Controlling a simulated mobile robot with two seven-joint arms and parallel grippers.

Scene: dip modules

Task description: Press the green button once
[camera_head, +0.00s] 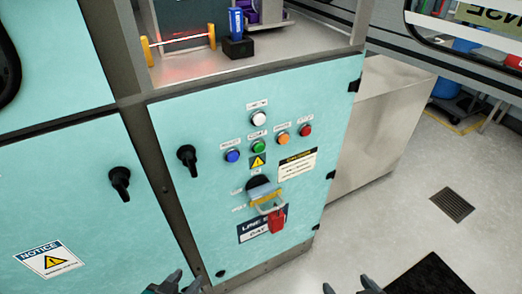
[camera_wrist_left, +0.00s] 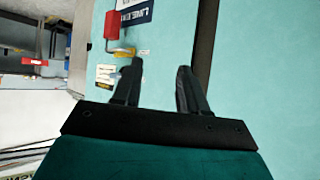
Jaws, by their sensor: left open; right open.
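The green button (camera_head: 258,147) sits in the middle of a row of buttons on the teal cabinet door in the head view. A blue button (camera_head: 232,156) is to its left, an orange button (camera_head: 283,138) and a red button (camera_head: 305,130) are to its right, and a white button (camera_head: 259,118) is above. My left gripper (camera_head: 174,284) is open and empty at the bottom edge, well below the buttons. Its open fingers also show in the left wrist view (camera_wrist_left: 156,90). My right gripper (camera_head: 350,285) is open at the bottom edge, right of the cabinet.
A red padlock (camera_head: 277,220) hangs from a yellow and grey latch (camera_head: 265,196) below the buttons. A black door handle (camera_head: 187,158) sticks out left of them. A metal box (camera_head: 385,120) stands right of the cabinet. The floor at the right is mostly clear.

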